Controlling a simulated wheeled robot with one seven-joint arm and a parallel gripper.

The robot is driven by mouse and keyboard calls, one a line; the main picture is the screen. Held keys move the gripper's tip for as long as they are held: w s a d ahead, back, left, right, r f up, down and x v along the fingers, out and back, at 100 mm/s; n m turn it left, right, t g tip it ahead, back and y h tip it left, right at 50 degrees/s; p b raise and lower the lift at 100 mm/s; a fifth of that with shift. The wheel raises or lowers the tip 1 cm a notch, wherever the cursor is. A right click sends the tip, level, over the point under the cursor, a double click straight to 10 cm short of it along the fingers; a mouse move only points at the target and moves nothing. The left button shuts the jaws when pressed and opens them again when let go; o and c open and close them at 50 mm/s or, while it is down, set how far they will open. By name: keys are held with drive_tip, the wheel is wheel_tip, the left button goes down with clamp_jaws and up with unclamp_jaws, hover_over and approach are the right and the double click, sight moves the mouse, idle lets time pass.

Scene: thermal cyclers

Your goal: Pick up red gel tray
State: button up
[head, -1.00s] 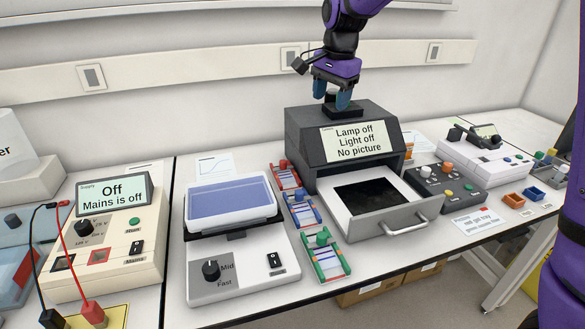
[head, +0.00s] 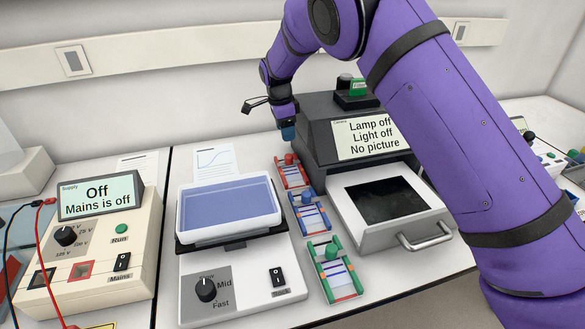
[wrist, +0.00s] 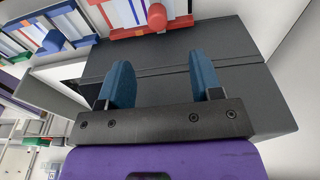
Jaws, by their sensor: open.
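The red gel tray (head: 291,174) lies on the bench at the back of a row of three trays, beside the left side of the dark imaging box. It has a red knob on top. It also shows at the top of the wrist view (wrist: 128,27), with its knob beyond the fingers. My gripper (head: 287,132) is above and behind the red tray, close to the box's left side. In the wrist view its two blue fingers (wrist: 160,80) are apart with nothing between them. The head view hides most of the gripper's far side.
A blue tray (head: 309,213) and a green tray (head: 335,270) lie in front of the red one. The dark imaging box (head: 320,130) with its open drawer (head: 410,232) stands to the right. A rocker (head: 232,210) stands to the left, leaving a narrow gap.

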sight(289, 155)
drive_tip(key=f, duration=0.6)
drive_tip(key=d+f, duration=0.1)
drive_tip(key=f, duration=0.3)
drive_tip(key=shift+f, duration=0.1)
clamp_jaws()
